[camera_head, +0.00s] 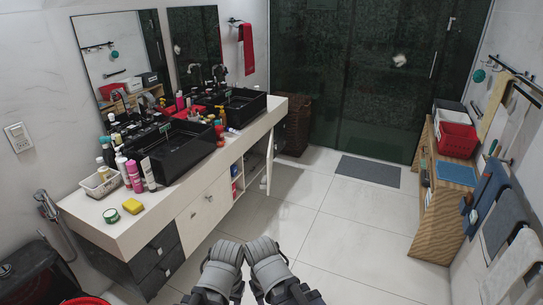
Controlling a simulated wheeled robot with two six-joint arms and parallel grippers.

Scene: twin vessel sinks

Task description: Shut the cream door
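The cream door (269,161) stands open on the front of the long vanity, toward its far end. It sticks out from the cabinet and shows nearly edge-on, with an open shelf space (237,180) to its left. My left gripper (226,251) and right gripper (262,250) are side by side at the bottom middle, both well short of the door and touching nothing of the vanity. Their fingers cannot be made out, so I cannot tell whether they are open or shut.
Two black vessel sinks (180,150) and several bottles stand on the cream counter (95,213). The tiled floor (330,225) is clear in the middle. A wooden cabinet (428,218) with a red basket (457,139) stands at right. A grey mat (368,171) lies before the dark glass.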

